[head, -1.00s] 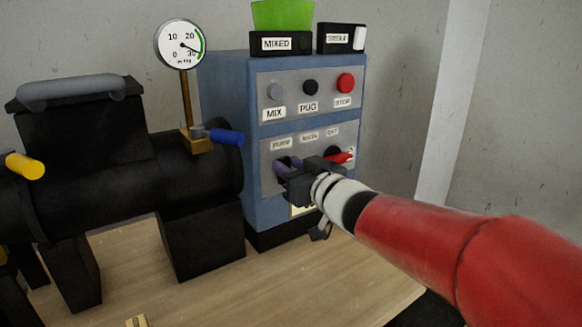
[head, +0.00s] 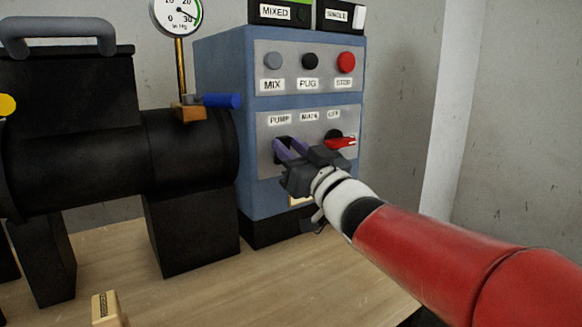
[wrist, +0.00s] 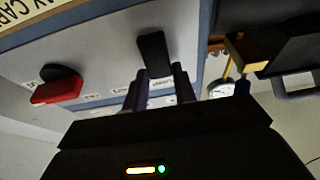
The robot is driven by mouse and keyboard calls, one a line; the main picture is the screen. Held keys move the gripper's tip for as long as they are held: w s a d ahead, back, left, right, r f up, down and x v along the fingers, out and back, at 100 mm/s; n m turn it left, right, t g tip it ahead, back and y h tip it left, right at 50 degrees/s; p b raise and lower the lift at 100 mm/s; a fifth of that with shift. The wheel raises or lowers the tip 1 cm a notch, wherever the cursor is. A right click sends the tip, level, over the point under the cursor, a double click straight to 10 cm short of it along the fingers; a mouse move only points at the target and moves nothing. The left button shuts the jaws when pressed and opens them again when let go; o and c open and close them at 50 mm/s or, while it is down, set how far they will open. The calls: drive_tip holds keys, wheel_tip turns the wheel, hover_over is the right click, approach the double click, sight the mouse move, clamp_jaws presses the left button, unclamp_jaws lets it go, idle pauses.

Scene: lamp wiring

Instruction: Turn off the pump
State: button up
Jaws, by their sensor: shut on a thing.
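The blue control box (head: 215,75) stands on the bench with a grey lower panel labelled PUMP, MAIN and OFF. The black pump knob (wrist: 153,50) sits under the PUMP label (head: 279,119); in the head view my gripper mostly hides it. My gripper (head: 289,148) is at this knob, its two purple fingers on either side of it and shut on it. The wrist view shows the knob between the fingertips (wrist: 158,75). The knob's exact pointing is hard to read. A red-handled main switch (head: 341,142) is just right of my gripper and also shows in the wrist view (wrist: 57,91).
Above are a grey MIX button (head: 273,61), a black PUG button (head: 310,61) and a red STOP button (head: 346,62). A black machine barrel (head: 190,150) with a blue-handled valve (head: 221,101) and gauge (head: 178,14) stands left. A small beige block (head: 106,308) lies on the bench.

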idle(0.3)
drive_tip(key=o, duration=1)
drive_tip(key=shift+s, duration=0.1)
drive_tip(key=v, duration=0.7)
drive_tip(key=shift+s+d+f, duration=0.15)
drive_tip(key=shift+s+d, duration=0.1)
